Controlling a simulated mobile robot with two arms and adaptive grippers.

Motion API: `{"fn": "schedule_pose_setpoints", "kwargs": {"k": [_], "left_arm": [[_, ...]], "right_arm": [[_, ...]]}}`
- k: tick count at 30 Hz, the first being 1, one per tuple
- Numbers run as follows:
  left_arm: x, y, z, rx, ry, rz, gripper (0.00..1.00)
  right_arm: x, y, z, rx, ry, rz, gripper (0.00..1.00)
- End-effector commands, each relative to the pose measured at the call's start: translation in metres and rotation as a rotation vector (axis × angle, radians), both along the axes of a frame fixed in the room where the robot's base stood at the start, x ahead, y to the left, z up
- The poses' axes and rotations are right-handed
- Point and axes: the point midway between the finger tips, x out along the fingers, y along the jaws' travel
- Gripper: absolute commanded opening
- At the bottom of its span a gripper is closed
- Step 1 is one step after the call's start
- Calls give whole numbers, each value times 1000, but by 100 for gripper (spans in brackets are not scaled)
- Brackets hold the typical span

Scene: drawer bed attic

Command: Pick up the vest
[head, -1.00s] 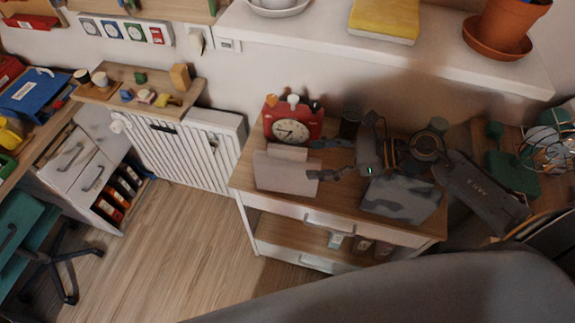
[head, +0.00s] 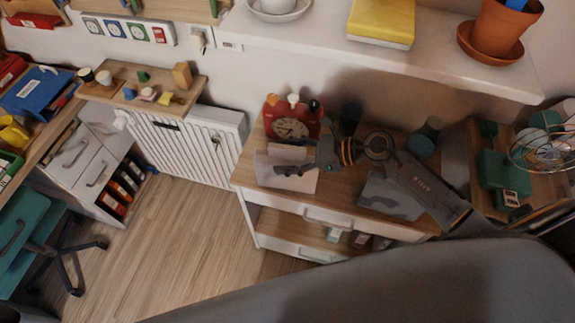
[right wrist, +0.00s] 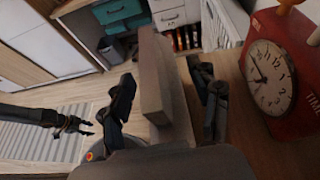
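No garment is clearly recognisable as the vest. A pale beige folded-looking piece (head: 286,180) stands at the left front of the wooden-topped cabinet (head: 340,168). A grey, patchy piece (head: 391,196) lies to its right, partly under my right arm. My right gripper (head: 284,157) is at the beige piece. In the right wrist view its fingers (right wrist: 163,78) are open, one on each side of an upright beige slab (right wrist: 158,88), with gaps visible. My left gripper (right wrist: 76,128) shows small at the left of the right wrist view, apparently open and empty.
A red alarm clock (head: 290,128) stands just behind the beige piece, close to my right gripper. A white shelf (head: 440,65) overhangs at the back.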

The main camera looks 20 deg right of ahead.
Motion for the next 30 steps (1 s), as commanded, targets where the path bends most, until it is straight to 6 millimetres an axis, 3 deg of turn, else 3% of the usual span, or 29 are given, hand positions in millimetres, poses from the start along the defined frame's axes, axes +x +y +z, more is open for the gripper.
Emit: {"fn": "schedule_pose_setpoints", "kwargs": {"k": [1,8,20,25,30], "left_arm": [[0,-1,0,-1,0,0,40],[0,-2,0,-2,0,1,40],[-1,-2,-3,-2,1,1,40],[-1,-2,-13,-2,2,1,40],[-1,-1,-13,-1,3,1,40]], "right_arm": [[0,0,0,0,0,0,46],[0,0,0,0,0,0,0],[0,-1,7,-2,-2,1,0],[-1,-1,33,-5,-7,5,0],[-38,3,72,-5,-4,7,0]]}}
